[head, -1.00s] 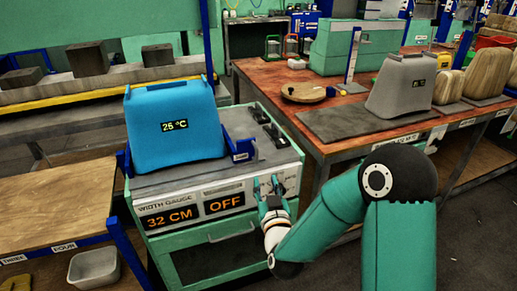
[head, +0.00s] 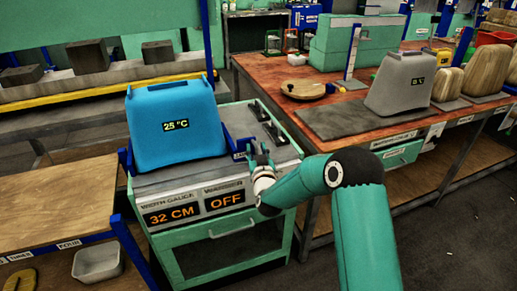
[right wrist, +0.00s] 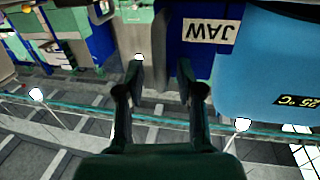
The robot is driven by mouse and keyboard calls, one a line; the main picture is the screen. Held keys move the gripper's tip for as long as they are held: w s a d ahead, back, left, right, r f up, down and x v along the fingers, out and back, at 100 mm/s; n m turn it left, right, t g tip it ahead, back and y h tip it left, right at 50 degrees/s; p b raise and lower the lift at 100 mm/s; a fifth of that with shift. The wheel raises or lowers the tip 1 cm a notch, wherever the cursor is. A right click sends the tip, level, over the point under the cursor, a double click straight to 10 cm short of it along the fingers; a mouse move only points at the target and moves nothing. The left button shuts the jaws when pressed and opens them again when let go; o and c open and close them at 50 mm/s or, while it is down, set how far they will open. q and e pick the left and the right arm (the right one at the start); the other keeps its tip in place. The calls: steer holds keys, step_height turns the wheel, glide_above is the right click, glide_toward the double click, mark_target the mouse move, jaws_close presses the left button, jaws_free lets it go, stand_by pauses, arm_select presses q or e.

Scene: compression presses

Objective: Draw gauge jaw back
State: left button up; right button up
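The gauge jaw (head: 237,148) is a blue bracket at the right side of the blue tub (head: 175,120), on top of the gauge bench. In the right wrist view the jaw (right wrist: 185,65) carries an upside-down JAW label, with the tub (right wrist: 275,70) beside it. My right gripper (head: 258,152) is just right of the jaw in the head view. My left gripper is not in view.
The bench front shows a width gauge display (head: 171,214) reading 32 CM and a warmer display (head: 225,199) reading OFF. Levers (head: 270,122) stand on the bench top behind my gripper. A wooden table (head: 280,75) with a grey tub (head: 402,85) stands to the right.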

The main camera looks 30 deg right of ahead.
jaws_close()
stand_by(0.4)
steer(key=d+b, duration=0.1)
steer(key=d, duration=0.1)
steer(key=s+d+b, duration=0.1)
steer(key=d+b, duration=0.1)
steer(key=d, duration=0.1)
steer(key=s+d+b, duration=0.1)
steer(key=d+b, duration=0.1)
steer(key=d, duration=0.1)
steer(key=shift+d, duration=0.25)
steer(key=shift+d+r, duration=0.2)
steer(key=shift+r, duration=0.05)
jaws_free()
steer(key=shift+d, duration=0.2)
steer(key=shift+a, duration=0.1)
